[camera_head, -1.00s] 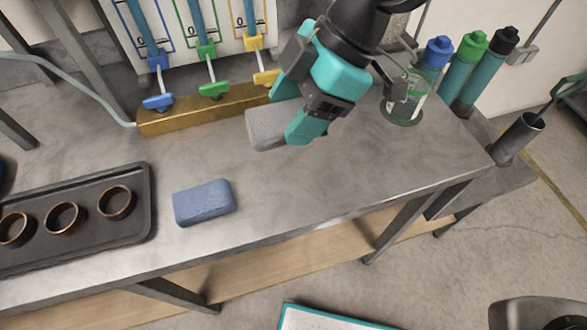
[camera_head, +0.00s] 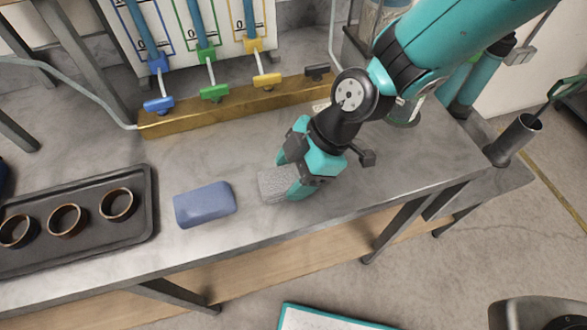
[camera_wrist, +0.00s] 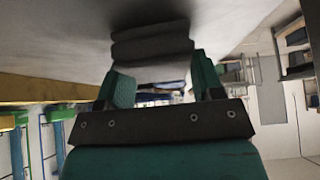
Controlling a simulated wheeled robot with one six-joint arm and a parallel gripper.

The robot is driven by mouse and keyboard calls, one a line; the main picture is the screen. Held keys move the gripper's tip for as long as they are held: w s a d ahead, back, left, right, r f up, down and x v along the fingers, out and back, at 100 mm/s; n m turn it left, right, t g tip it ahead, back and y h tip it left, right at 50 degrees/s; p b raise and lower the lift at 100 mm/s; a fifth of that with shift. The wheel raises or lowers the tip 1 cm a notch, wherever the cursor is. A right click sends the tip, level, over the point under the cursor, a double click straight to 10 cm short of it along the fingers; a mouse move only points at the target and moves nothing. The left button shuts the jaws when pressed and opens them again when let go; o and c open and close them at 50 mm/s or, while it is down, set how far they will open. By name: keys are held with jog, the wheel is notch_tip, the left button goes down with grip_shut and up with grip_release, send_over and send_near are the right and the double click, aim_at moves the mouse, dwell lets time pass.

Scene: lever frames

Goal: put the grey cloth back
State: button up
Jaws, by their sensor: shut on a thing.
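The grey cloth (camera_head: 272,184) is a folded block between the fingers of my gripper (camera_head: 290,176), low over the metal bench near its front edge. My gripper is shut on it. In the wrist view the cloth (camera_wrist: 152,45) shows as stacked folds between the teal fingers, close to the bench surface. I cannot tell whether it touches the bench. A blue cloth or sponge (camera_head: 205,204) lies on the bench just left of the grey cloth, with a small gap between them.
A dark tray (camera_head: 146,222) with three rings lies at the left. A brass manifold (camera_head: 190,118) with blue, green and yellow valve levers runs along the back. Bottles (camera_head: 470,85) and a metal cup (camera_head: 516,138) stand at the right. The bench between manifold and blue block is clear.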

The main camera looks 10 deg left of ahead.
jog(key=o, duration=0.4)
jog(key=shift+f, duration=0.1)
jog(key=o, duration=0.5)
jog(key=v, duration=1.2)
jog(key=s+d+r+m+t, duration=0.1)
jog(key=s+d+r+m, duration=0.2)
jog(key=d+m, duration=0.2)
jog(key=s+d+r+m+t+h, duration=0.1)
jog(key=s+d+r+m, duration=0.1)
jog(key=d+m, duration=0.4)
jog(key=s+d+r+m+t, duration=0.1)
jog(key=s+d+r+m, duration=0.2)
jog(key=d+r+m, duration=0.1)
jog(key=shift+s+d+m+b, duration=0.3)
jog(key=shift+d+m+b, duration=0.1)
jog(key=shift+d+m, duration=0.6)
